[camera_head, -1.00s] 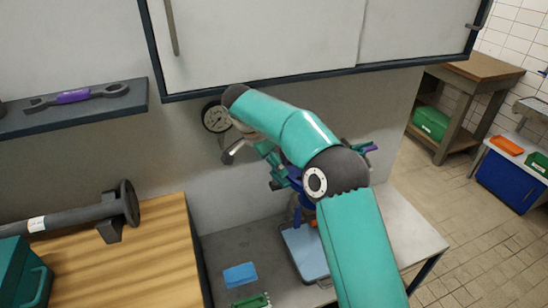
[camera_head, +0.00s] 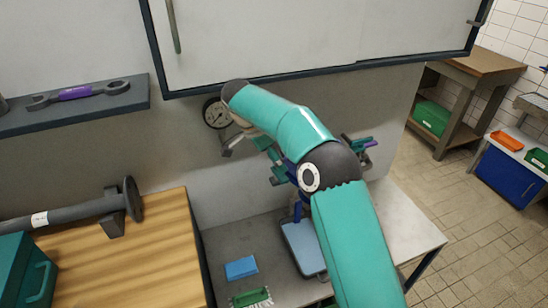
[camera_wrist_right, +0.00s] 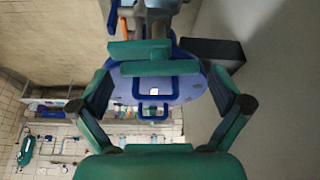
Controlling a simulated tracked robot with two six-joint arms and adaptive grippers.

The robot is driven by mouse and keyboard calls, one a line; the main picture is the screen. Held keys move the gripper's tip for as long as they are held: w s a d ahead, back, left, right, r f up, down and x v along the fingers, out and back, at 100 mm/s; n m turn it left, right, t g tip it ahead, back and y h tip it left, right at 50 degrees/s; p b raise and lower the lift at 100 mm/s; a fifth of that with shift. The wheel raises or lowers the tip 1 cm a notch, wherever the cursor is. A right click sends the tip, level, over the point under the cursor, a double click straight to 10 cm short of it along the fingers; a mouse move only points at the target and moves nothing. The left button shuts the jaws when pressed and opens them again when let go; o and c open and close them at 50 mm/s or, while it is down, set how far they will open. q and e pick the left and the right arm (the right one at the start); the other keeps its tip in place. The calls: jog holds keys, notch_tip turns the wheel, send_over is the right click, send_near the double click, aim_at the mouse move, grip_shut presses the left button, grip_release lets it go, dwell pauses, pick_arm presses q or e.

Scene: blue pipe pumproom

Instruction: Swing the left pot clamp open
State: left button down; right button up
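My right arm comes in from the lower right in the head view and bends up and left, hiding most of the pot. Blue parts of the pot assembly (camera_head: 297,211) show below the arm. In the right wrist view, a round blue pot plate (camera_wrist_right: 128,88) with a small loop handle lies ahead. My right gripper (camera_wrist_right: 168,84) has its fingers spread, one on each side of the plate. Teal bars (camera_wrist_right: 150,50) cross in front of the plate; I cannot tell whether they belong to the left clamp. Contact with the clamp cannot be made out. My left gripper is out of view.
A pressure gauge (camera_head: 215,113) is on the wall left of the arm. A cabinet (camera_head: 270,45) hangs above. A blue sponge (camera_head: 241,268) and a green brush (camera_head: 251,297) lie on the grey bench. A wrench (camera_head: 75,94) lies on the left shelf.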

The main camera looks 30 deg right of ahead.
jog(key=v, duration=0.7)
jog(key=shift+r, duration=0.15)
jog(key=shift+a, duration=0.1)
